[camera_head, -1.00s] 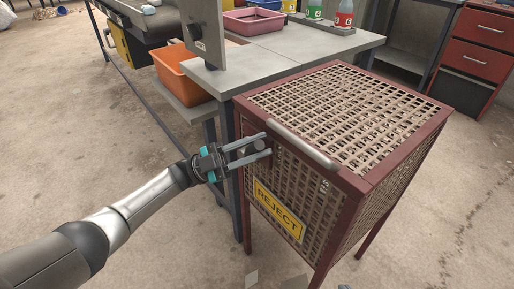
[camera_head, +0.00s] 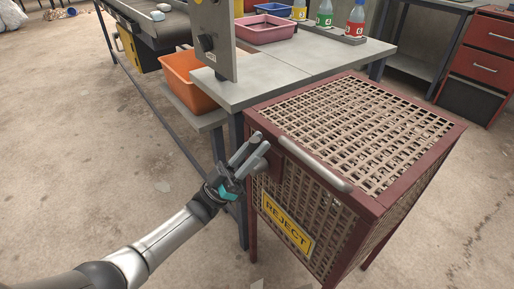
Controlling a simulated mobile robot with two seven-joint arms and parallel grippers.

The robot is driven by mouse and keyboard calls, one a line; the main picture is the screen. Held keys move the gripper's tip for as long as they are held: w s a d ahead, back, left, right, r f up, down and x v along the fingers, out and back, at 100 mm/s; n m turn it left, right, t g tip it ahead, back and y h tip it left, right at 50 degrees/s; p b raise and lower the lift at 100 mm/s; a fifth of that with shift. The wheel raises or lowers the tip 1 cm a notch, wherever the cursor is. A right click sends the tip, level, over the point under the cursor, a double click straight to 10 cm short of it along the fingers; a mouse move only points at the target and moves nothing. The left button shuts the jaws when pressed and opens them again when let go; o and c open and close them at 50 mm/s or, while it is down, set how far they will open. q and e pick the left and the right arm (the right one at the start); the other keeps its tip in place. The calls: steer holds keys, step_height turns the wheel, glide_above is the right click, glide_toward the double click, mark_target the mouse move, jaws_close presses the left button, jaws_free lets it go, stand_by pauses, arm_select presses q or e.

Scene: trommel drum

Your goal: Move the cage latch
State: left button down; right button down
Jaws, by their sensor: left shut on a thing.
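The red-framed mesh cage (camera_head: 372,198) stands on legs at the right, with a yellow REJECT sign (camera_head: 287,224) on its front. The cage latch (camera_head: 259,165) is a small grey piece at the upper left of the front face, by a dark red plate. My right gripper is not in view.
A grey handle bar (camera_head: 314,164) runs along the cage's top front edge, close right of my gripper. A grey workbench (camera_head: 285,68) stands behind, with an orange bin (camera_head: 190,84) on a lower shelf and a pink tray (camera_head: 264,30) on top.

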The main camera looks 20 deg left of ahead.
arm_select(q)
steer(key=shift+f+n, duration=0.1)
steer(key=shift+n, duration=0.3)
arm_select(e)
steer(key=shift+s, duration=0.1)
arm_select(q)
steer(key=shift+a, duration=0.1)
steer(key=c, duration=0.7)
jaws_free()
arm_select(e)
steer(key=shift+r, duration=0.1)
arm_select(q)
steer(key=shift+o, duration=0.2)
steer(key=shift+s+a+f, duration=0.15)
steer(key=shift+f, duration=0.1)
steer(key=b+v, duration=0.3)
steer(key=v, duration=1.1)
steer(key=shift+s, duration=0.15)
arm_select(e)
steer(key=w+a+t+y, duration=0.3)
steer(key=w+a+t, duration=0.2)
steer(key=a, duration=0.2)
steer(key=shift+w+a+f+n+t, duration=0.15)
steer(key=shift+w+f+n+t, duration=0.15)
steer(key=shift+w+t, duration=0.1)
arm_select(q)
steer(key=shift+a+f, duration=0.1)
steer(key=shift+a, duration=0.05)
